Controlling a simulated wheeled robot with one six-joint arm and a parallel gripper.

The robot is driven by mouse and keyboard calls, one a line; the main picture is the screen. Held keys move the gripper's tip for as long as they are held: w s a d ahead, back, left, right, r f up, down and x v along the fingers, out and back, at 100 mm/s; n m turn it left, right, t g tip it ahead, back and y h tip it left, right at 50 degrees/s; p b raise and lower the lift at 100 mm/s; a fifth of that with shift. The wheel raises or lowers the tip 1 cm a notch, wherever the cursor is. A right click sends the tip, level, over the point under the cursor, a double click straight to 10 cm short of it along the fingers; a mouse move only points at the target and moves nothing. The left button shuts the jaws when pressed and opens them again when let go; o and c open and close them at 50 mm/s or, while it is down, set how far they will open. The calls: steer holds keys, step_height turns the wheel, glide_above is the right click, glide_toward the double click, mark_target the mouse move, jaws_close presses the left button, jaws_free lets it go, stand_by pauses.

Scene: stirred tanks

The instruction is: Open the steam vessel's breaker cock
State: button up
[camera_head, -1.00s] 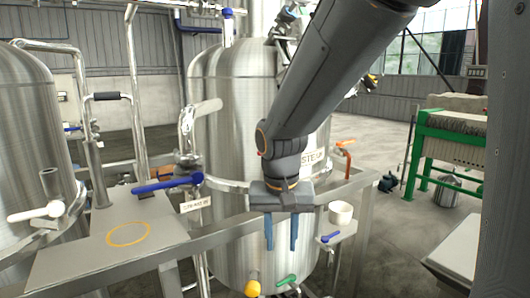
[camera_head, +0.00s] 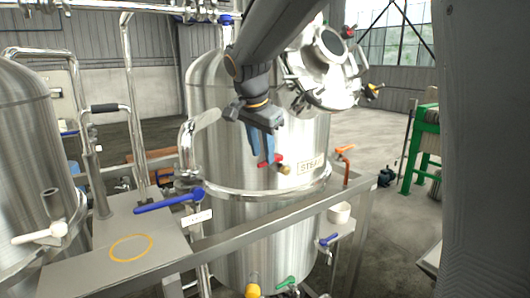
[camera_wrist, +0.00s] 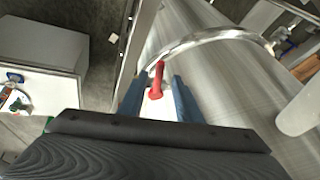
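The steam vessel (camera_head: 240,190) is a tall steel cylinder in the middle of the head view. Its label plate (camera_head: 311,166) appears to read "STEAM". A small cock with a red handle (camera_head: 272,160) sticks out of the vessel's front, left of the label. My gripper (camera_head: 264,163) is in front of the vessel with its blue fingers pointing down at this handle. In the wrist view the red handle (camera_wrist: 157,80) lies between the two open fingers, with gaps at both sides. The fingers partly hide the cock in the head view.
A blue lever (camera_head: 168,201), an orange-handled pipe (camera_head: 346,151), a yellow knob (camera_head: 252,290) and a green handle (camera_head: 286,282) surround the vessel. A steel rail (camera_head: 260,232) runs across the front. A white cup (camera_head: 339,212) stands at the right.

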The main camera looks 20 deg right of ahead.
steer(key=shift+x, duration=1)
steer(key=shift+d, duration=0.1)
steer(key=shift+c, duration=0.4)
jaws_close()
